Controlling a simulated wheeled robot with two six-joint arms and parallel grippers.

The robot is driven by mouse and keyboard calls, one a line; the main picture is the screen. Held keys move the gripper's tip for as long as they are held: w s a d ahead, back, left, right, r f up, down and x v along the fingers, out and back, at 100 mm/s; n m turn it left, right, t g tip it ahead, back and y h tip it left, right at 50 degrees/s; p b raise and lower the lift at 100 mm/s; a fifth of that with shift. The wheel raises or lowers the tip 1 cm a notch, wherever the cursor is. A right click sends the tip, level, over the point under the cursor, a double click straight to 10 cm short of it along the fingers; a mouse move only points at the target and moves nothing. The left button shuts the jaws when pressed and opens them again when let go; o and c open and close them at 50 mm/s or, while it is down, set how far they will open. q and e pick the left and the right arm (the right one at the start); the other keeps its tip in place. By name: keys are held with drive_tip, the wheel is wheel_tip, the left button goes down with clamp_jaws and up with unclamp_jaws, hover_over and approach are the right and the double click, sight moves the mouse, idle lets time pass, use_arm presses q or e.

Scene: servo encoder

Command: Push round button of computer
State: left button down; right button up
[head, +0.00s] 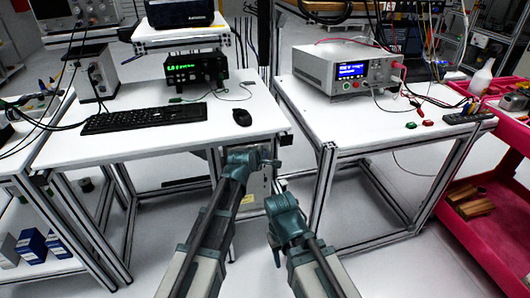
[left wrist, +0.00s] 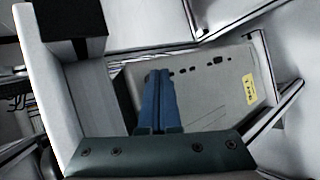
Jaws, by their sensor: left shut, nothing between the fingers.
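The computer is a light grey box (head: 257,188) standing under the table, partly hidden behind my left arm in the head view. In the left wrist view its pale panel (left wrist: 215,95) has several small dark openings along the upper edge and a yellow label (left wrist: 249,88). I cannot make out which mark is the round button. My left gripper (head: 272,162) is in front of the computer; its blue fingers (left wrist: 160,73) are closed together, empty, and overlap the panel's left part in the wrist view. Touch cannot be told. My right gripper (head: 277,256) hangs lower right; its jaws are unclear.
The white left table (head: 160,143) carries a keyboard (head: 145,117), a mouse (head: 242,117) and a black instrument (head: 196,70). The right table holds a grey bench instrument (head: 345,68). Metal table legs (head: 323,185) flank the space near my arms. A red cart (head: 480,215) stands at right.

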use_arm(q)
drive_tip(key=shift+s+d, duration=0.1)
drive_tip(key=shift+s, duration=0.3)
drive_tip(key=s+d, duration=0.1)
drive_tip(key=s, duration=0.4)
drive_tip(key=shift+s+d, duration=0.3)
drive_tip(key=shift+s, duration=0.1)
